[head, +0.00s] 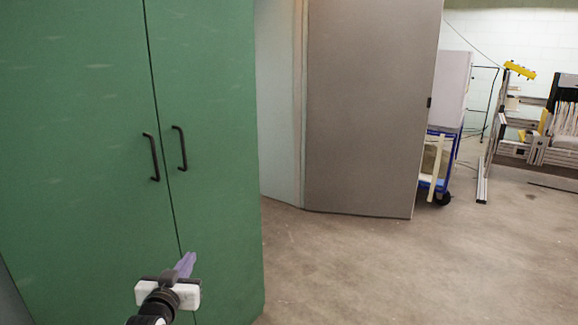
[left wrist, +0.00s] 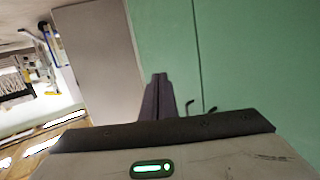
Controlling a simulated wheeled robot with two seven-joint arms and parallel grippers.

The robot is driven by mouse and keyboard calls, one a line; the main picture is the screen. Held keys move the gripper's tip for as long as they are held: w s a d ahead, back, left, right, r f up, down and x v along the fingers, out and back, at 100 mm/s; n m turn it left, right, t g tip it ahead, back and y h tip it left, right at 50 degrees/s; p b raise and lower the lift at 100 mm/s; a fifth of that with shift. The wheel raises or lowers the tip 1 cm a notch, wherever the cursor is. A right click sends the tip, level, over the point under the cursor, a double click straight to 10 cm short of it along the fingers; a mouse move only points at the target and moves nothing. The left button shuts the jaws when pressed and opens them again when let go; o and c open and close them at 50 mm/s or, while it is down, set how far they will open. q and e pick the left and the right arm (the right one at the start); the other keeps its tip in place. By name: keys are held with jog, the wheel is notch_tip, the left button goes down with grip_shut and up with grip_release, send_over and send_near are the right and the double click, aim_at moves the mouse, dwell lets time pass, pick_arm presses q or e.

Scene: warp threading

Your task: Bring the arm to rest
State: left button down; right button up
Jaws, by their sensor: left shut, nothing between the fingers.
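My left gripper (head: 186,263) shows at the bottom of the head view, in front of the green cabinet's lower part. Its purple-grey fingers are together with nothing between them. In the left wrist view the shut fingers (left wrist: 158,95) point toward the green cabinet front. My right gripper is in neither view.
A tall green cabinet (head: 215,120) with two black handles fills the left; its doors look shut. A grey-brown panel door (head: 370,110) stands beyond it. A blue cart (head: 437,165) and metal frame equipment (head: 540,150) stand at the right. The floor (head: 400,270) between is clear.

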pick_arm(q)
jog(key=s+d+f+m+g+h, duration=0.1)
jog(key=s+d+f+g, duration=0.15)
jog(key=s+f, duration=0.75)
jog(key=s+d+f+g, duration=0.1)
jog(key=s+d+f, duration=0.2)
jog(key=s, duration=0.7)
jog(key=s+d+f+g+h, duration=0.1)
jog(key=s+f, duration=0.4)
jog(key=s, duration=0.5)
jog(key=s+d+f+m+g+h, duration=0.1)
jog(key=s+d+f+g, duration=0.2)
jog(key=s, duration=0.7)
jog(key=shift+s+d+f+p, duration=0.25)
jog(key=shift+d+f+p, duration=0.15)
jog(key=shift+d+f, duration=0.55)
jog(key=shift+d+r, duration=0.2)
